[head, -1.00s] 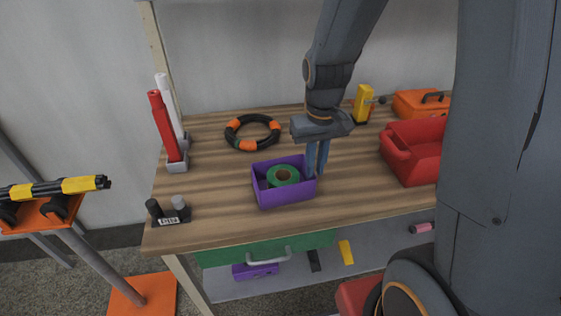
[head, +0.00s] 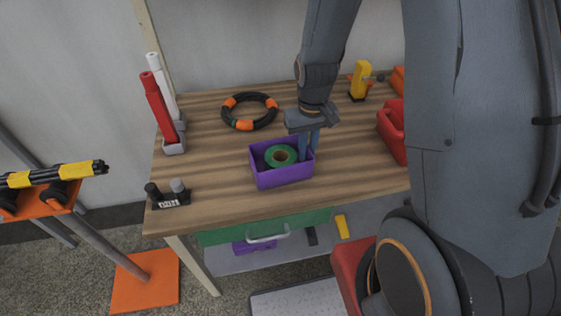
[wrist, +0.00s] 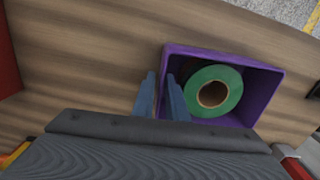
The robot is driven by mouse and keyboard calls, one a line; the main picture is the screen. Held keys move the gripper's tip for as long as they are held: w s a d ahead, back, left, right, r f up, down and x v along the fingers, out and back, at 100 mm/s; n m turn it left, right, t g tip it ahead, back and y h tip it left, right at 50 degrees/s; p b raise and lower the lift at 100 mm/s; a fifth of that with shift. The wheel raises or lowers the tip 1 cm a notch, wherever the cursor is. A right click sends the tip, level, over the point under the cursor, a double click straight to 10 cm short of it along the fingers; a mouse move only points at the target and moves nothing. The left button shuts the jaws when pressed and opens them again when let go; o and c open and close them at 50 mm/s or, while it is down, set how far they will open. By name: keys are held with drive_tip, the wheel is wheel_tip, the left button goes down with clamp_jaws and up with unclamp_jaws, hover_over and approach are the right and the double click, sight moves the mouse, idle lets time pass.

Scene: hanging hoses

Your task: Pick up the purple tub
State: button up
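The purple tub (head: 283,178) stands on the wooden workbench with a green tape roll (head: 281,156) inside it. My gripper (head: 309,147) points down at the tub's right wall in the head view. In the wrist view the tub (wrist: 262,92) lies right of centre, with the tape roll (wrist: 228,92) in it. My gripper's two fingers (wrist: 161,85) are apart, one just outside the near side wall and one just inside it. A strip of wall and bench shows between them, so the gripper looks open. Contact with the wall cannot be made out.
A black and orange hose ring (head: 249,111) lies behind the tub. A red bin (head: 392,132) is at the right, partly hidden by my arm. Red and white tubes (head: 160,108) stand at the left. Bare bench lies left of the tub.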

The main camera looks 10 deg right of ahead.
drive_tip(key=shift+f, duration=1.1)
clamp_jaws()
drive_tip(key=shift+r, duration=0.1)
